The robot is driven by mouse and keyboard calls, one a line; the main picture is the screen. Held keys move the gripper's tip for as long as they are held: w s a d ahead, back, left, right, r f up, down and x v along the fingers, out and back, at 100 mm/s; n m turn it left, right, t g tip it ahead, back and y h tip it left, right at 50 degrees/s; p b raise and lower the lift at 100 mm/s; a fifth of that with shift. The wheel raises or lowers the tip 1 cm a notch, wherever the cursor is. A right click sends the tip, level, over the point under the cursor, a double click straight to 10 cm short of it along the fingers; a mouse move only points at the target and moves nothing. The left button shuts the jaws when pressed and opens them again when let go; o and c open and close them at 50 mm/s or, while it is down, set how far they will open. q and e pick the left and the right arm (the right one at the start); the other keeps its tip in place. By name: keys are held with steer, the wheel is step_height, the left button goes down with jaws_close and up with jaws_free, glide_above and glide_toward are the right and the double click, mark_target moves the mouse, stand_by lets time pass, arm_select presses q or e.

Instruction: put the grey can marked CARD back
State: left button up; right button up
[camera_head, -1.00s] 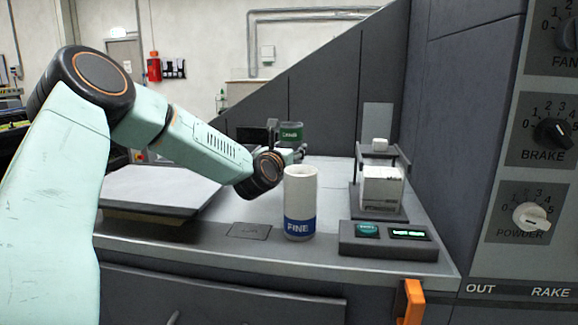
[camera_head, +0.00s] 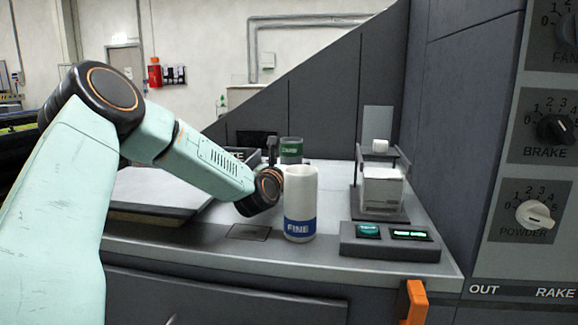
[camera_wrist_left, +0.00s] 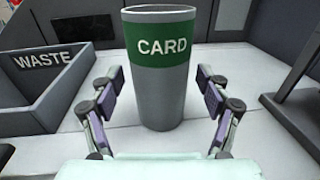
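The grey can marked CARD (camera_wrist_left: 159,85) has a green band and stands upright on the light counter. In the wrist view it is between and just beyond the two fingers of my left gripper (camera_wrist_left: 159,110), which is open; a gap shows on each side of the can. In the head view the can (camera_head: 291,149) shows behind the white can, its lower part hidden. My left gripper (camera_head: 272,150) is mostly hidden there behind its own wrist and the white can. My right gripper is in neither view.
A white can marked FINE (camera_head: 300,205) stands upright at the front. A dark WASTE tray (camera_wrist_left: 58,88) is left of the grey can. A small stand with a white block (camera_head: 382,188) and a button box (camera_head: 390,241) are at the right.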

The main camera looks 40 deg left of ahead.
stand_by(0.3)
arm_select(q)
steer(key=shift+r+p, duration=0.2)
steer(key=shift+p, duration=0.1)
steer(key=p+v, duration=0.2)
steer(key=v, duration=0.4)
steer(key=shift+s, duration=0.2)
steer(key=shift+p+v, duration=0.75)
steer(key=shift+v, duration=0.4)
steer(key=shift+p+v, duration=1.05)
steer(key=shift+p, duration=0.2)
steer(key=shift+s+d+p, duration=0.35)
steer(key=shift+s+p, duration=0.15)
steer(key=shift+p, duration=0.1)
steer(key=shift+c, duration=0.2)
